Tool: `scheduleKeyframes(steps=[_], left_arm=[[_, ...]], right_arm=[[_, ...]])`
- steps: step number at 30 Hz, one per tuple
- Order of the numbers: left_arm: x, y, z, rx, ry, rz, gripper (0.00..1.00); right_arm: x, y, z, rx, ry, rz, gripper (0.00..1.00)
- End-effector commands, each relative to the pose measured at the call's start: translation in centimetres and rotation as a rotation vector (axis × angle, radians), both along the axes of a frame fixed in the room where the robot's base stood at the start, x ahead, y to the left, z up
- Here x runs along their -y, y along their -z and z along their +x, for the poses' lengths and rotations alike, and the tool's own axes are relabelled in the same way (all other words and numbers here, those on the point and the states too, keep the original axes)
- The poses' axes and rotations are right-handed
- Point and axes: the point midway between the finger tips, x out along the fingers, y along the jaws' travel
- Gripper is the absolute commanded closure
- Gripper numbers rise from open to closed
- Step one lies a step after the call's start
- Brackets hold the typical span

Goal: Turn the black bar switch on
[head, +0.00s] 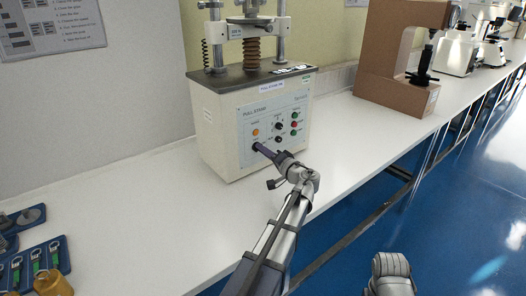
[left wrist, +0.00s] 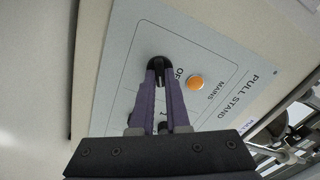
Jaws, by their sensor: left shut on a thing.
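The black bar switch (left wrist: 157,64) sits on the light grey front panel (left wrist: 235,55) of the pull stand. In the left wrist view, the purple-grey fingers of my left gripper (left wrist: 158,72) are shut on it, one on each side. Lettering that starts with "O" is partly hidden beside the fingers. In the head view, my left gripper (head: 259,150) reaches the lower left of the panel and covers most of the switch. My right gripper is not in view.
An orange lamp (left wrist: 194,82) sits beside the switch. The pull stand (head: 220,125) also carries a black knob (head: 278,126) and red and green buttons. A brown tester (head: 385,60) stands further right. Blue trays (head: 62,250) lie at lower left. The white bench (head: 150,200) is otherwise clear nearby.

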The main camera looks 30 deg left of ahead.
Motion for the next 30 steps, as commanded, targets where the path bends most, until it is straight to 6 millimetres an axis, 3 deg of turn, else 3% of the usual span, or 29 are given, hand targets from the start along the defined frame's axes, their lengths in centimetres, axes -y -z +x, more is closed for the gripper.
scheduleKeyframes(steps=[15, 30], left_arm=[[0.07, 0.16, 0.03, -0.362, 0.001, 0.148, 1.0], [0.07, 0.21, 0.03, -0.477, 0.001, 0.195, 1.0]], right_arm=[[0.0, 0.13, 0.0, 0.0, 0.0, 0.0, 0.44], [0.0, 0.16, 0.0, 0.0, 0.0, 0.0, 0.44]])
